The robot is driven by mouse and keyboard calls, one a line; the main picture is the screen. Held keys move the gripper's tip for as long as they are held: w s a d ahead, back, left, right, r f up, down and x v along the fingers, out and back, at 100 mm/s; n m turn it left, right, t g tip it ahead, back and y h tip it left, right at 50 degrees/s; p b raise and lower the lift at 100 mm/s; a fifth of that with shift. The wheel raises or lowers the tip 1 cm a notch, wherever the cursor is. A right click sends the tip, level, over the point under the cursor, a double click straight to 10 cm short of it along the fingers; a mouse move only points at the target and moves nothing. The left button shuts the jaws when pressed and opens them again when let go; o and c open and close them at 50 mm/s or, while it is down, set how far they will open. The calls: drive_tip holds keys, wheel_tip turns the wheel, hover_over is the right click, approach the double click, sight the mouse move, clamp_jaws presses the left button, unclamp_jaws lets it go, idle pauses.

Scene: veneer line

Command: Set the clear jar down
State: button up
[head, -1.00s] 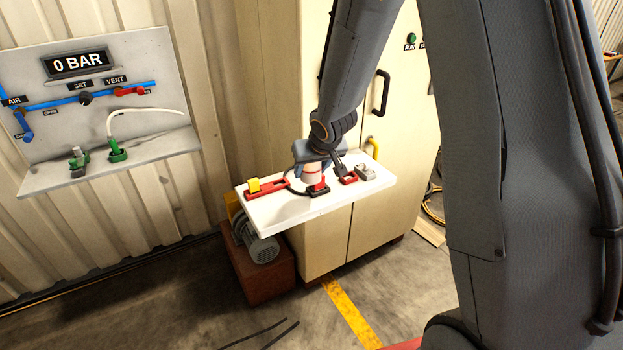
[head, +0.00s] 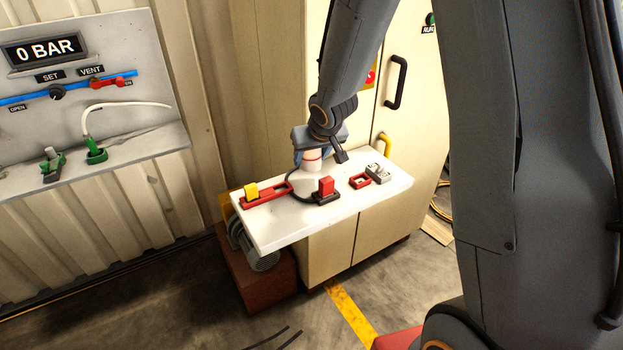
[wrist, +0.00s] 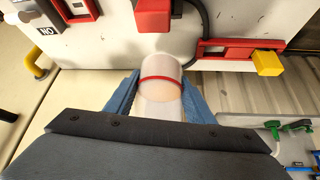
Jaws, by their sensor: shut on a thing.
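The clear jar (head: 311,161) is whitish and see-through with a red band around it. My gripper (head: 318,150) is shut on it, above the back part of the white shelf (head: 270,229). In the wrist view the jar (wrist: 161,92) sits between the two blue fingers (wrist: 160,102), with pale contents showing below the band. It looks about upright in the head view. I cannot tell whether its base touches the shelf; the gripper hides part of its upper end.
On the shelf are a red bar with a yellow block (head: 251,190), a red block on a black base (head: 326,187), a small red frame (head: 360,181) and a grey piece (head: 378,173). A dark cable curves near the jar. The shelf's front strip is clear.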

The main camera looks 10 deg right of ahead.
sight(311, 183)
drive_tip(key=shift+f+b, duration=1.2)
drive_tip(key=shift+f, duration=1.55)
drive_tip(key=shift+f, duration=0.2)
drive_tip(key=o, duration=1.3)
drive_tip(key=shift+r, duration=0.1)
